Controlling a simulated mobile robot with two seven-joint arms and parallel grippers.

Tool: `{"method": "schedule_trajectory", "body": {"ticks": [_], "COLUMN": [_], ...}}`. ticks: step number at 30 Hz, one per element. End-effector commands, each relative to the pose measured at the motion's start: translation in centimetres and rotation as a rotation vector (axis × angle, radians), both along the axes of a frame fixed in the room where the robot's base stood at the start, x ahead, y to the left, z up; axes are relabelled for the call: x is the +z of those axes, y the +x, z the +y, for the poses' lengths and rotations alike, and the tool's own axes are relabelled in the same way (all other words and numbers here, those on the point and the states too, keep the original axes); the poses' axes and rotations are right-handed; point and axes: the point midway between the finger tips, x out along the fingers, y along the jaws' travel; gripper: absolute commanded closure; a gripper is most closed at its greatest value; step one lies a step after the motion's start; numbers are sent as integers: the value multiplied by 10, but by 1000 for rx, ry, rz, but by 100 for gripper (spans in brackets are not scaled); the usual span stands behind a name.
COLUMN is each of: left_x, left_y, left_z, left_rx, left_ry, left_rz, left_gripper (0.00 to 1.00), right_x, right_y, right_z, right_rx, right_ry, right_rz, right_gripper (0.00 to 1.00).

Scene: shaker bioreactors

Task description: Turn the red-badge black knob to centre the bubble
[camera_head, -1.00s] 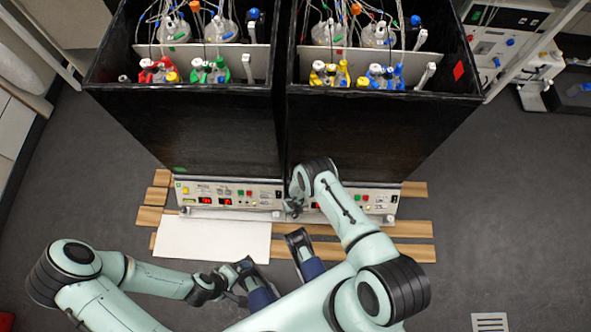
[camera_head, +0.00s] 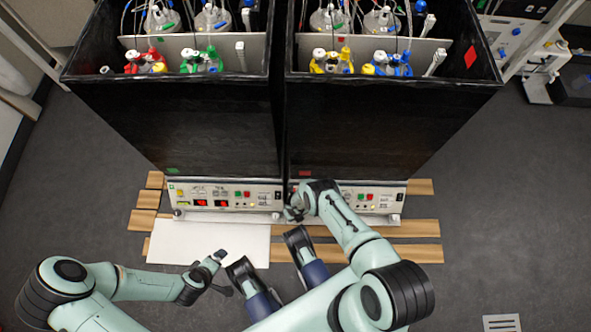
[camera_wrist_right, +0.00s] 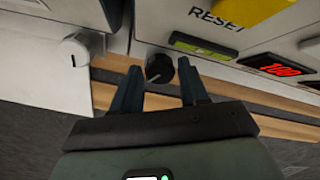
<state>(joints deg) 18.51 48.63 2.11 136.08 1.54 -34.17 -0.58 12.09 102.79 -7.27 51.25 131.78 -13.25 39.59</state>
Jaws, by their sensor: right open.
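The red badge (camera_head: 305,172) is low on the front of the right black cabinet (camera_head: 370,130). In the right wrist view a black knob (camera_wrist_right: 159,68) with a pale line sits at the panel's lower edge. My right gripper (camera_wrist_right: 158,88) is open, its fingers on either side of the knob; contact is unclear. The yellow-green bubble level (camera_wrist_right: 203,46) is just above right of the knob; the bubble's position is too small to tell. In the head view my right gripper (camera_head: 293,213) hides the knob.
A red display (camera_wrist_right: 283,70) and a yellow RESET button (camera_wrist_right: 250,10) are near the knob. The left black cabinet (camera_head: 175,125) stands close beside. Wooden planks (camera_head: 420,228) and a white sheet (camera_head: 200,243) lie on the floor in front.

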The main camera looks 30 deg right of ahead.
Motion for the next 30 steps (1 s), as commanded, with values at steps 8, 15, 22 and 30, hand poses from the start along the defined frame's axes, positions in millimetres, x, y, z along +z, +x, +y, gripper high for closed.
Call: {"method": "schedule_trajectory", "body": {"ticks": [8, 15, 22, 30], "left_x": [0, -1, -2, -3], "left_y": [0, 0, 2, 4], "left_z": [0, 0, 1, 2], "left_rx": [-1, 0, 2, 4], "left_ry": [-1, 0, 2, 5], "left_rz": [2, 1, -5, -9], "left_gripper": [0, 0, 0, 0], "right_x": [0, 0, 0, 0], "right_y": [0, 0, 0, 1], "right_z": [0, 0, 0, 0], "right_rx": [0, -35, -161, -390], "right_ry": [0, 0, 1, 1], "right_rz": [0, 0, 0, -1], "right_gripper": [98, 97, 97, 97]}}
